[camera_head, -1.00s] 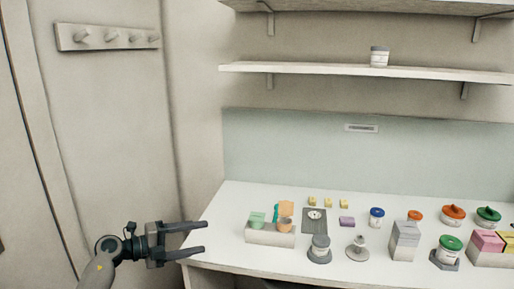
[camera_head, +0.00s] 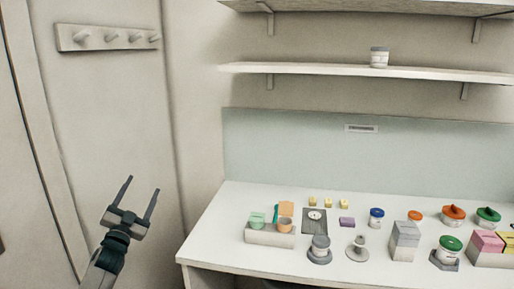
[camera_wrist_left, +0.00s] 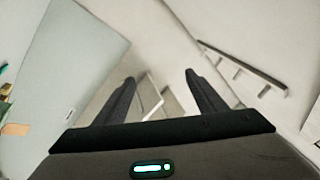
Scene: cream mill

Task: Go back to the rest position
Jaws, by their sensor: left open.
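My left gripper (camera_head: 139,201) is at the lower left of the head view, in front of the wall panel and left of the table. It is open and empty, with its two fingers pointing up. In the left wrist view its dark fingers (camera_wrist_left: 158,88) stand apart with nothing between them. My right gripper is not in view.
A white table (camera_head: 212,235) holds a tray (camera_head: 262,237) with cups, a scale (camera_head: 314,222), jars and boxes. A jar (camera_head: 379,58) stands on the lower shelf (camera_head: 310,69). A peg rail (camera_head: 110,38) is on the left wall. Space left of the table is free.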

